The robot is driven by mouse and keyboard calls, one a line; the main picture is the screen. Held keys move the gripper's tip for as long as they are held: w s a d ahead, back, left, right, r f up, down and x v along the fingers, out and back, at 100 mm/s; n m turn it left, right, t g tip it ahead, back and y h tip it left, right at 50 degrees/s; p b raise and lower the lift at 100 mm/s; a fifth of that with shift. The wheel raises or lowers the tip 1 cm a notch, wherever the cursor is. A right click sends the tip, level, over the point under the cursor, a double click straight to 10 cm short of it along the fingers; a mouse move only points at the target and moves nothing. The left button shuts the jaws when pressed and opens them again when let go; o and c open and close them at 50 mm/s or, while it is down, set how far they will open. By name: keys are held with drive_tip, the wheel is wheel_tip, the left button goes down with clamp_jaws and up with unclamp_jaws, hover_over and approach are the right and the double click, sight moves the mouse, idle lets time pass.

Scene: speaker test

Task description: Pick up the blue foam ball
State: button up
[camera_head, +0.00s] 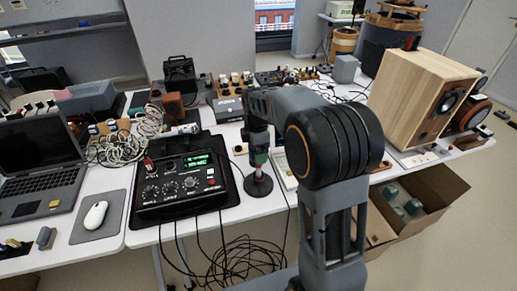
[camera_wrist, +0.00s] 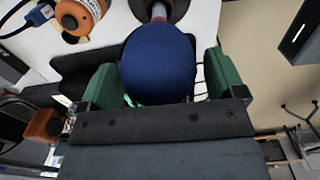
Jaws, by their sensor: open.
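The blue foam ball (camera_wrist: 158,65) fills the middle of the wrist view, between the two green fingers of my gripper (camera_wrist: 160,82). The fingers are open, one on each side of the ball; I cannot tell whether either touches it. A pale stem (camera_wrist: 158,12) with a dark round base shows beyond the ball. In the head view my gripper (camera_head: 258,153) points down over this small stand (camera_head: 258,185) at the table's front, right of the black control box. The ball cannot be made out clearly there, as my gripper hides it.
The black control box (camera_head: 180,185) with knobs and a green display stands close on the left. A laptop (camera_head: 40,165) and a white mouse (camera_head: 96,214) lie farther left. A wooden speaker (camera_head: 422,98) stands at the right. Cables (camera_head: 240,262) hang below the table's front edge.

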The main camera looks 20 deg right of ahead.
drive_tip(key=shift+f, duration=0.2)
drive_tip(key=shift+c, duration=0.3)
drive_tip(key=c, duration=0.8)
drive_tip(key=shift+r, duration=0.1)
drive_tip(key=shift+c, duration=0.2)
drive_tip(key=shift+r, duration=0.6)
wheel_tip(320, 180, up, 2)
drive_tip(key=shift+r, duration=0.1)
drive_tip(key=s+r, duration=0.9)
drive_tip(key=s, duration=0.5)
drive_tip(key=shift+r+b, duration=0.2)
drive_tip(key=shift+b, duration=0.15)
